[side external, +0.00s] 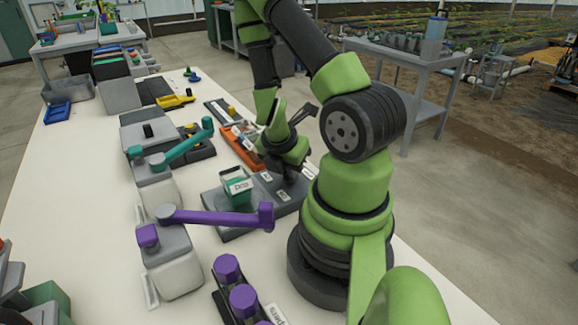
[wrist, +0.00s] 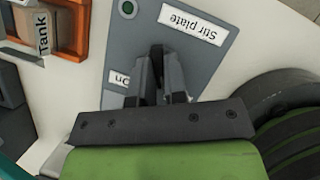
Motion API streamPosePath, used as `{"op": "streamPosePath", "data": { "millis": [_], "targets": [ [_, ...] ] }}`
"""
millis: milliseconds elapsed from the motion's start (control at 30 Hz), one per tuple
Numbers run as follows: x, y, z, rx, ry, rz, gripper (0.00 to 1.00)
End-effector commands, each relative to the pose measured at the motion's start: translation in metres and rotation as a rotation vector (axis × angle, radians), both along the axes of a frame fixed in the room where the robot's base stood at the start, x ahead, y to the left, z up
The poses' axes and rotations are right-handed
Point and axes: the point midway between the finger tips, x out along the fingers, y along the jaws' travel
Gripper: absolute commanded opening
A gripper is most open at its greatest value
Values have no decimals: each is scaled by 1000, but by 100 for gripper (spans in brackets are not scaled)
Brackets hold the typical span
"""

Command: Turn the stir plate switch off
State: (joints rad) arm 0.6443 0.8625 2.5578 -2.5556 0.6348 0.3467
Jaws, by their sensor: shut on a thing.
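The stir plate panel (wrist: 205,58) is a grey plate with a "Stir plate" label (wrist: 192,24) and an "On" label (wrist: 121,78), both upside down in the wrist view. A small round green light or button (wrist: 127,9) sits near its edge. My gripper (wrist: 158,62) is down at the panel between the two labels, with its fingers shut on the stir plate switch. The fingers hide most of the switch, so its position cannot be told. In the side view my gripper (side external: 290,172) is low over the grey panel (side external: 287,205), beside my arm's base.
A green container (side external: 238,187) with a label stands left of the panel. A purple-handled lever (side external: 215,217) and a teal-handled one (side external: 185,149) stand nearby on the white table. An orange tray (side external: 240,147) lies behind; its rim shows in the wrist view (wrist: 82,45).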

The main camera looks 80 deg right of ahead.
Motion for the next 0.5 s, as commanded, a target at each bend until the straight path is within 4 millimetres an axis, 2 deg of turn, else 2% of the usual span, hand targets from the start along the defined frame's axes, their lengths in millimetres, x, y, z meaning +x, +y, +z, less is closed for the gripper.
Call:
{"op": "streamPosePath", "data": {
  "millis": [500],
  "targets": [
    [0, -4, -2, -11, -1, 23, 0]
  ]
}}
